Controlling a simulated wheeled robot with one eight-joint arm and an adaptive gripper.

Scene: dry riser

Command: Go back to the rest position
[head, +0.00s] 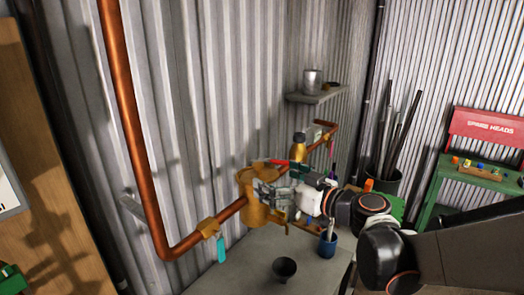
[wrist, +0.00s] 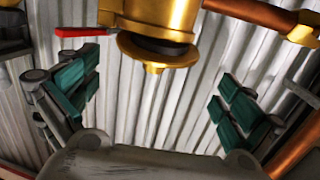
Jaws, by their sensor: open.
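My gripper (head: 272,193) is in front of a brass valve body (head: 250,183) on the copper pipe in the head view. In the wrist view my gripper (wrist: 155,95) is open, its green-padded fingers spread wide with nothing between them. The brass fitting (wrist: 155,50) with its round flange lies just beyond the fingers, at the top of that view. A red lever (wrist: 82,31) shows beside the left finger; whether they touch I cannot tell. My arm comes in from the lower right of the head view.
The copper pipe (head: 128,110) runs down the corrugated wall, then right. Below are a grey table (head: 243,264), a black cup (head: 285,268) and a blue cup (head: 328,243). A shelf (head: 318,97), a bin of rods (head: 384,182) and a green bench (head: 480,172) stand behind.

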